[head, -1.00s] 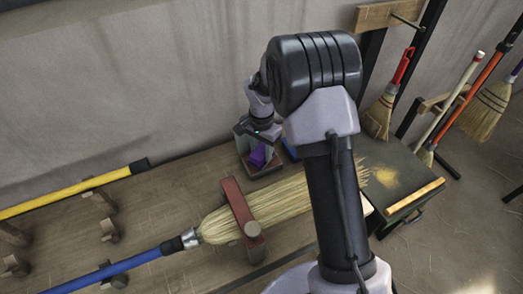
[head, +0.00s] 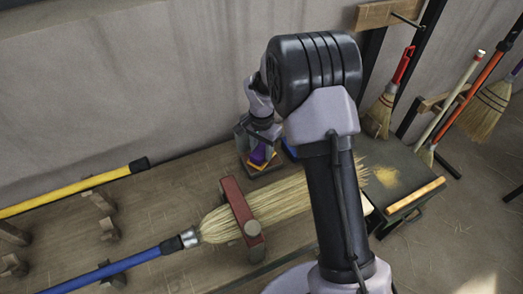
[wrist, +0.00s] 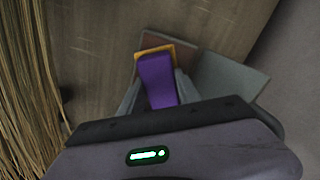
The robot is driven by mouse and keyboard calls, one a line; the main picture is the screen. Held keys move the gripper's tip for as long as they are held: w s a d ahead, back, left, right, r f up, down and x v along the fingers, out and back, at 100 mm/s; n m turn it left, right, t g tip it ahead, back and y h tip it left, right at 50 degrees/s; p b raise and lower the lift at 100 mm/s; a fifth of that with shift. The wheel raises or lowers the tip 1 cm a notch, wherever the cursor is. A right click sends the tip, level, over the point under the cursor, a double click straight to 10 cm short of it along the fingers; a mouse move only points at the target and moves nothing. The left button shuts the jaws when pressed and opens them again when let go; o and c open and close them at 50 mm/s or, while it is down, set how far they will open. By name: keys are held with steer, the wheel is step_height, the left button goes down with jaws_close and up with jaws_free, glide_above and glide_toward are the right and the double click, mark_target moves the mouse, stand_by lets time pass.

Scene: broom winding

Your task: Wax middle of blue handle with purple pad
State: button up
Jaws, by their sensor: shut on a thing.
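My gripper (head: 256,148) is shut on the purple pad (head: 259,154), close to the wall at the back of the bench. The handle is well apart from my gripper. Its near end runs out of the picture.
A red clamp bar (head: 239,205) crosses the straw head. A yellow handle (head: 75,190) lies behind on wooden pegs (head: 100,200). A blue item (head: 289,147), partly hidden by my arm, sits beside my gripper. Several brooms hang or lean at the right.

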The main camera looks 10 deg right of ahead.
mark_target(261, 150)
step_height(261, 150, up, 7)
steer(key=p, duration=0.5)
stand_by(0.7)
